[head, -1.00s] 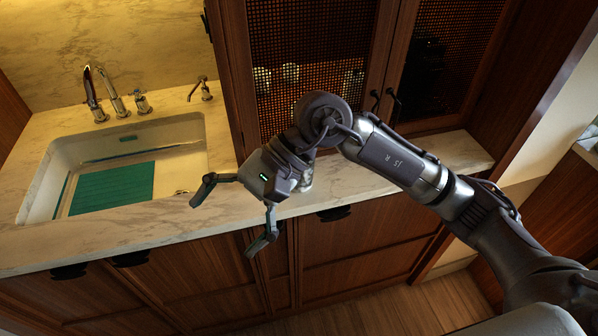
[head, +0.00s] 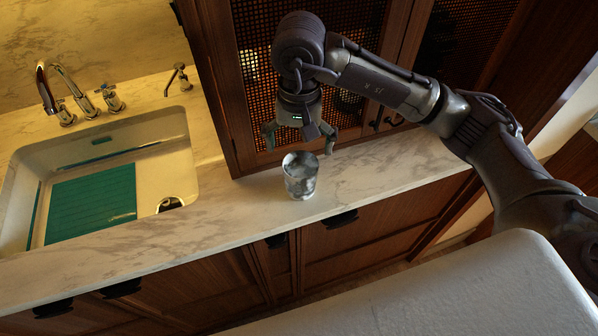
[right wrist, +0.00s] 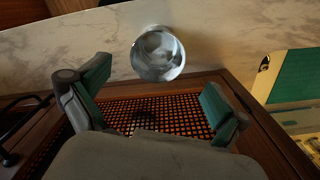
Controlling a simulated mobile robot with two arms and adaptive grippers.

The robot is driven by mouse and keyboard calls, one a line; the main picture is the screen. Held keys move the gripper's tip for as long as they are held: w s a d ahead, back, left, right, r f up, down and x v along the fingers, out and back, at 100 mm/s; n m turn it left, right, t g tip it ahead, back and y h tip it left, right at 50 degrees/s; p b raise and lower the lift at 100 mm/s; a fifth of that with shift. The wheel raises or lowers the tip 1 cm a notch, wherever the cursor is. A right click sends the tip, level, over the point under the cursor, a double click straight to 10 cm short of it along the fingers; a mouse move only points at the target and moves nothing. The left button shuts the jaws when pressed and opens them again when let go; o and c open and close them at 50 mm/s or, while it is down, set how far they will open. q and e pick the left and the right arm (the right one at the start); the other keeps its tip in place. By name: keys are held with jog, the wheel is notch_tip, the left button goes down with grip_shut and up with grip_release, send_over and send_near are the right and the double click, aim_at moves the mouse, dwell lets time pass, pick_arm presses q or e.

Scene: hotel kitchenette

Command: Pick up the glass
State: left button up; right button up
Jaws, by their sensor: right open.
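The glass (head: 300,177) is a clear, greyish tumbler standing upright on the marble counter, right of the sink. It also shows in the right wrist view (right wrist: 158,54), seen from above, beyond the fingertips and roughly between them. My right gripper (head: 301,140) is open and empty. It hangs fingers down above and behind the glass, near the cabinet front, apart from it. In the right wrist view its two fingers (right wrist: 150,92) are spread wide. My left gripper is in neither view.
A white sink (head: 180,150) with a teal mat (head: 92,204) lies to the left, with a chrome faucet (head: 75,90) behind it. A wooden cabinet with mesh doors (head: 350,110) rises behind the glass. The marble counter (head: 400,165) is clear to the right.

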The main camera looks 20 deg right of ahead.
aim_at(300, 174)
notch_tip(300, 174, down, 4)
jog(key=shift+f+p, duration=0.1)
jog(key=shift+p, duration=0.3)
jog(key=shift+f+p, duration=0.8)
jog(key=shift+f, duration=0.1)
notch_tip(300, 174, down, 3)
jog(key=shift+d+f+p, duration=0.15)
jog(key=shift+f+p, duration=0.05)
jog(key=shift+p, duration=0.45)
jog(key=shift+f, duration=0.2)
jog(key=c, duration=1.2)
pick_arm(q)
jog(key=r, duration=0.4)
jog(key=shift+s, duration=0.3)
pick_arm(e)
jog(key=shift+w, duration=0.1)
jog(key=shift+c, duration=1.1)
jog(key=shift+r, duration=0.1)
